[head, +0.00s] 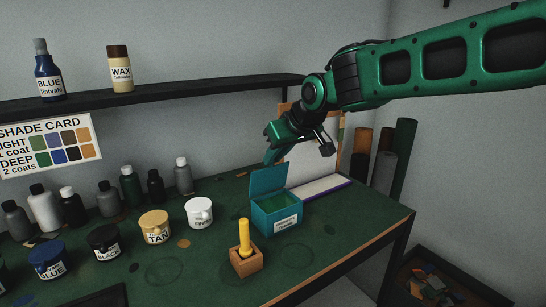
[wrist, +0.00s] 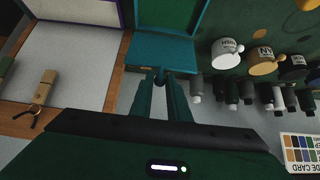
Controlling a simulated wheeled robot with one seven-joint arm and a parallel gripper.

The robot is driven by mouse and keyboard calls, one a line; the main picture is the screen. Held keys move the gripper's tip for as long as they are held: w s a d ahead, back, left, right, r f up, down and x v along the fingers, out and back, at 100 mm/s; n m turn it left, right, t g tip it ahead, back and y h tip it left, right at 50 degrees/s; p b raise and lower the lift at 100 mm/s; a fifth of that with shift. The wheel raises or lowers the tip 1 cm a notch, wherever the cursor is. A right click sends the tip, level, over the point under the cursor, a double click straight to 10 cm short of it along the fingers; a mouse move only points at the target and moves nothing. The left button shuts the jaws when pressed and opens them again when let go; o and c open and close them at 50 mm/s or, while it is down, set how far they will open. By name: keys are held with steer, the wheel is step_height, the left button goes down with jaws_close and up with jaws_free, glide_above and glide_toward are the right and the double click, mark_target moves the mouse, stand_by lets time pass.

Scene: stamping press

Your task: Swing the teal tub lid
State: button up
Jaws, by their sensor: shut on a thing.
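The teal tub (head: 290,222) stands on the green bench with a white label on its front. Its teal lid (head: 268,180) is swung up, standing near upright at the tub's back left side, so the green inside shows. My gripper (head: 270,160) is at the lid's upper edge. In the wrist view the lid (wrist: 160,52) lies just ahead of my fingertips (wrist: 162,78), which are closed together at its edge on a small part of it. The exact grip is partly hidden by the fingers.
A white cup (head: 199,213) and a tan cup (head: 155,228) stand left of the tub. A yellow-handled tool (head: 244,236) stands in a wooden block in front. A pale strip (head: 318,188) lies to the right. A dark shelf (head: 150,92) runs above the bench.

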steer(key=shift+d, duration=0.25)
steer(key=shift+s+d+f, duration=0.35)
steer(key=shift+s+d, duration=0.15)
steer(key=shift+s, duration=0.15)
steer(key=shift+s+d+f, duration=0.3)
steer(key=shift+s+d, duration=0.15)
steer(key=shift+s, duration=0.2)
steer(key=shift+s+d+f, duration=0.45)
steer(key=shift+s+f, duration=0.1)
steer(key=shift+s, duration=0.05)
steer(key=shift+s+d+f, duration=0.4)
steer(key=shift+s+f, duration=0.1)
steer(key=shift+s, duration=0.1)
